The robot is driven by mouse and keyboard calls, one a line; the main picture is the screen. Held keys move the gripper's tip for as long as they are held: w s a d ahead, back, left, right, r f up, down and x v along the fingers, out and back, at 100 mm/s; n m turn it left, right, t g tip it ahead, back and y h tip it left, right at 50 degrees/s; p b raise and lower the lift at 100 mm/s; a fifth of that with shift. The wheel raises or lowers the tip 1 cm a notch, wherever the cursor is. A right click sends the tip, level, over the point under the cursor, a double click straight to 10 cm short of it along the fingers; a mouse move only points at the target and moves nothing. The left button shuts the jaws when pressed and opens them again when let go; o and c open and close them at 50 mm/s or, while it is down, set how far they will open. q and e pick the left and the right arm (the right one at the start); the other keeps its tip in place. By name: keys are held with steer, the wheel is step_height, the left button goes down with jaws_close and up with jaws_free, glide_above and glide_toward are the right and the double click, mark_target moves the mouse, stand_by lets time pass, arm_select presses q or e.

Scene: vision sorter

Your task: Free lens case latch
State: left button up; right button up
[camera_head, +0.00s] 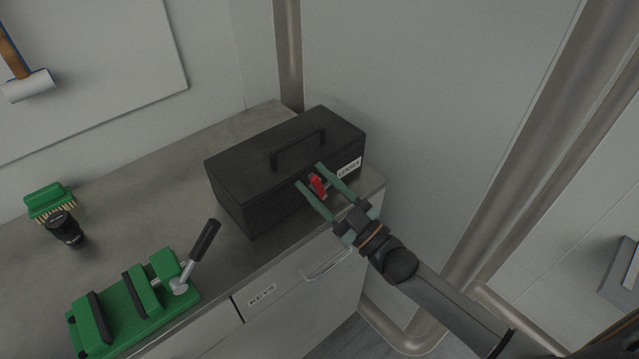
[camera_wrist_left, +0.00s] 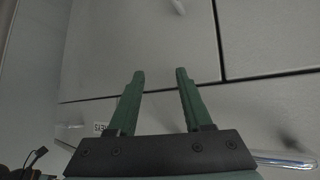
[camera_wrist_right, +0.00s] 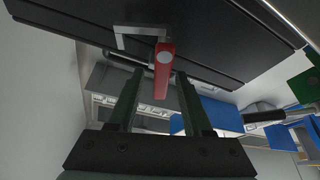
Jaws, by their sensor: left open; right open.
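The black lens case (camera_head: 245,185) with a "LENSES" label (camera_head: 349,168) sits on the counter, its lid shut and its handle (camera_head: 298,150) on top. The red latch (camera_head: 318,186) is on its front face; it also shows in the right wrist view (camera_wrist_right: 164,68), beside a grey bracket (camera_wrist_right: 135,32). My right gripper (camera_head: 310,178) is open, its two green fingers on either side of the latch in the head view. In the right wrist view the latch lies between and just beyond the fingertips (camera_wrist_right: 156,80); contact cannot be told. My left gripper (camera_wrist_left: 160,73) is open and empty, facing grey cabinet fronts.
A green vise (camera_head: 130,305) with a black-handled lever (camera_head: 205,240) stands at the counter's front left. A green brush (camera_head: 48,200) and a black cylinder (camera_head: 66,228) are at the far left. A drawer labelled "KEYS" (camera_head: 262,295) is below. Counter between vise and case is clear.

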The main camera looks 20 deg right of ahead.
steer(key=shift+s+d+f, duration=0.2)
steer(key=shift+s+f, duration=0.05)
steer(key=shift+s, duration=0.15)
steer(key=b+v, duration=0.2)
steer(key=v, duration=0.9)
steer(key=shift+s, duration=0.2)
steer(key=shift+d, duration=0.1)
steer(key=shift+s, duration=0.1)
